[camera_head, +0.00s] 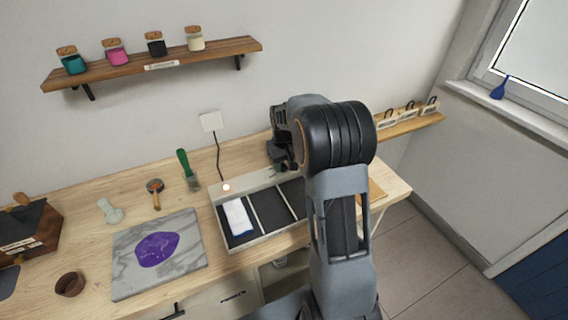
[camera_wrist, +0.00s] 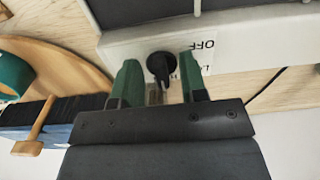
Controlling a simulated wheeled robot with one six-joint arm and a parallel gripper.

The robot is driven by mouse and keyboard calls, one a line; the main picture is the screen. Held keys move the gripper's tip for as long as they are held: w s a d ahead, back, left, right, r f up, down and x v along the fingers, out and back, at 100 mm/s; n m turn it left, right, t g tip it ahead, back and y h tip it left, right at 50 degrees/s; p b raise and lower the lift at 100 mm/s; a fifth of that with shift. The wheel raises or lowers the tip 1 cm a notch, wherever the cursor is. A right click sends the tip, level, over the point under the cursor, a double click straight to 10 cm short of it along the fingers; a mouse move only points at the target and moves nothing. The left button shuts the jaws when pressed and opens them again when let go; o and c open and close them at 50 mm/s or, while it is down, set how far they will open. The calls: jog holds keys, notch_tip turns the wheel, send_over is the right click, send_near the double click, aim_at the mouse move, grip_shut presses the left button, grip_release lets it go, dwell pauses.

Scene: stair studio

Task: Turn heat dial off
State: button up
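In the head view my gripper (camera_head: 281,153) is at the right back of the tray (camera_head: 230,248), and the dial is not discernible there. A small orange light glows on the tray's back left edge. A white-and-blue item lies in the left compartment.
A marble slab (camera_head: 125,286) with a purple patch lies left of the tray. A green-handled tool (camera_head: 187,168) and an orange-handled tool (camera_head: 155,193) lie behind it. A cord runs from the tray to a wall plate (camera_head: 211,121). A round wooden board (camera_wrist: 62,65) is left in the wrist view.

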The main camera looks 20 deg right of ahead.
grip_shut()
jog(key=shift+n, duration=0.3)
jog(key=n, duration=0.4)
jog(key=shift+d+n, duration=0.2)
jog(key=shift+n, duration=0.2)
jog(key=n, duration=0.5)
jog(key=shift+w+d+b, duration=0.15)
jog(key=shift+w+b, duration=0.05)
jog(key=shift+b, duration=0.15)
jog(key=n, duration=0.6)
jog(key=shift+w+d+n, duration=0.1)
jog(key=shift+w+n, duration=0.15)
jog(key=shift+n, duration=0.15)
jog(key=n, duration=0.6)
jog(key=shift+w+n, duration=0.25)
jog(key=shift+n, duration=0.05)
